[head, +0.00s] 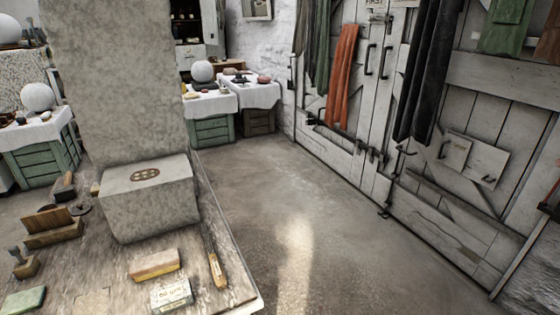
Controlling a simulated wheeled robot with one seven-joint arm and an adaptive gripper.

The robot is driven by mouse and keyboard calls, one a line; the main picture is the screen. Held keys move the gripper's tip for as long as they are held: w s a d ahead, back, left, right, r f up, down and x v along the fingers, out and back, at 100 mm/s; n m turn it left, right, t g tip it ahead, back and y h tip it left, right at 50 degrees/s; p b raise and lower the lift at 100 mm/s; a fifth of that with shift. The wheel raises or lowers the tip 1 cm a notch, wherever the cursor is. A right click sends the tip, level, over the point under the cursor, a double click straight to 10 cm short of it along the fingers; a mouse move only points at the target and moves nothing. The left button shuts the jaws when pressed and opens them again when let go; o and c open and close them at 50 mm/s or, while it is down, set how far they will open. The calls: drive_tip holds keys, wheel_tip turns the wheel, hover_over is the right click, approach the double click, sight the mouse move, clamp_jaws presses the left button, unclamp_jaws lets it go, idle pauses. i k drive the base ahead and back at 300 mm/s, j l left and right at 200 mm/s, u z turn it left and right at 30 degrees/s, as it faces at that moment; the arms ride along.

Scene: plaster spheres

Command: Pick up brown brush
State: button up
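A slim brown wooden-handled tool (216,270) lies near the right edge of the worktable (228,249); it looks like a brush, but its far end is too small to tell. A brown-topped block with a pale yellow lower part (154,264) lies to its left and could also be a brush. A brown wooden piece (49,226) sits at the left of the table. I cannot tell for certain which is the brown brush. My gripper is not in view.
A large grey block (150,207) and a tall grey slab (112,80) stand on the table. A small labelled box (171,295) and a green block (23,301) lie at the front. Open floor (310,215) is to the right, before wooden doors (480,150).

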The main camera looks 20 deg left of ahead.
sight(145, 268)
drive_tip(key=u, duration=1.4)
drive_tip(key=i+u, duration=0.1)
drive_tip(key=i+j+z, duration=0.15)
drive_tip(key=i+z, duration=0.3)
drive_tip(key=i, duration=0.15)
